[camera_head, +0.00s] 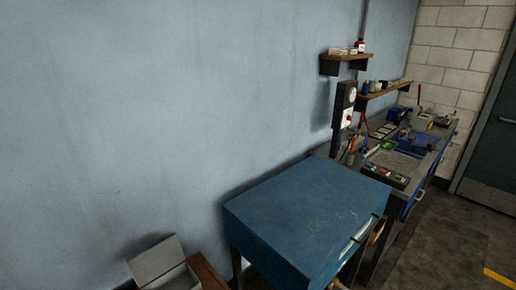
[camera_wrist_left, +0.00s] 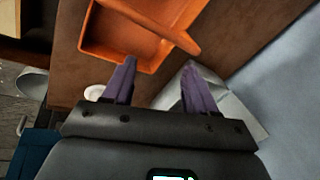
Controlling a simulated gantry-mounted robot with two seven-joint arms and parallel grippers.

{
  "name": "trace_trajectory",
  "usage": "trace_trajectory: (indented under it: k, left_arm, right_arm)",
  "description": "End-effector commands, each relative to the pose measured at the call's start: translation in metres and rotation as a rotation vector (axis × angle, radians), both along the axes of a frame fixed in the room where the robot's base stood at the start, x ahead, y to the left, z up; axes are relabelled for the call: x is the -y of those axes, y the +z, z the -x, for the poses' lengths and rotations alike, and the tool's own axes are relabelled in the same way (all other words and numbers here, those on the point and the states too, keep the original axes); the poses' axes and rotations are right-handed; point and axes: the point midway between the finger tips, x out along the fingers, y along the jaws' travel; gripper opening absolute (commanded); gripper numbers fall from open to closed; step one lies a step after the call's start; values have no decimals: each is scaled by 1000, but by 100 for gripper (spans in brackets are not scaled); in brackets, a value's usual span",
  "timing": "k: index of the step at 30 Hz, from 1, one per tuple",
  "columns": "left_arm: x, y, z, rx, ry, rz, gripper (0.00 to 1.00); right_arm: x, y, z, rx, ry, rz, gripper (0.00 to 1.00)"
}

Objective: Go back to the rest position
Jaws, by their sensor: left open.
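My left gripper (camera_wrist_left: 158,80) shows in the left wrist view with its two purple fingers apart and nothing between them. An orange tray (camera_wrist_left: 98,32) with an orange bar-like part lies just past the fingertips, on a brown surface (camera_wrist_left: 60,62). I cannot tell whether the fingers touch anything. Neither gripper shows in the head view.
In the head view a blue cabinet (camera_head: 295,220) stands against the blue wall, with a cluttered workbench (camera_head: 400,160) behind it. Small shelves (camera_head: 345,58) hang above. An open grey box (camera_head: 158,262) is at lower left. Floor (camera_head: 440,235) is clear at right.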

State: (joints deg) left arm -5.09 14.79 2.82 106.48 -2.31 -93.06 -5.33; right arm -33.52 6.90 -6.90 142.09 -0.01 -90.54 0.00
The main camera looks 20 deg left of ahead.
Motion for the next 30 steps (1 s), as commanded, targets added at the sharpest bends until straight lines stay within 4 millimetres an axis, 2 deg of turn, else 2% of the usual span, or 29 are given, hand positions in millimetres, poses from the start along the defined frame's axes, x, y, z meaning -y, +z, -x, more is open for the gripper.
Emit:
trace_trajectory:
  k: [1, 3, 6, 9, 15, 16, 26, 30]
  left_arm:
    - [28, 1, 23, 17, -28, 28, 57]
    - [59, 7, 47, 43, -55, 65, 57]
    - [95, 21, 77, 75, -76, 120, 57]
    - [122, 36, 103, 103, -87, 175, 57]
    - [164, 75, 149, 155, -85, 282, 57]
    - [163, 89, 146, 157, -84, 277, 57]
    - [161, 163, 143, 154, -86, 271, 57]
    - [161, 210, 143, 154, -86, 271, 57]
  right_arm:
    - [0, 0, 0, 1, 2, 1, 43]
    - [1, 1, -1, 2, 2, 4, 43]
    - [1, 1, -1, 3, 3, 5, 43]
    - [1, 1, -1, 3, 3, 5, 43]
    - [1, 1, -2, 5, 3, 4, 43]
    - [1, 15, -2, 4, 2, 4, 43]
    - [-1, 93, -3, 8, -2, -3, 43]
    - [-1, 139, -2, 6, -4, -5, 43]
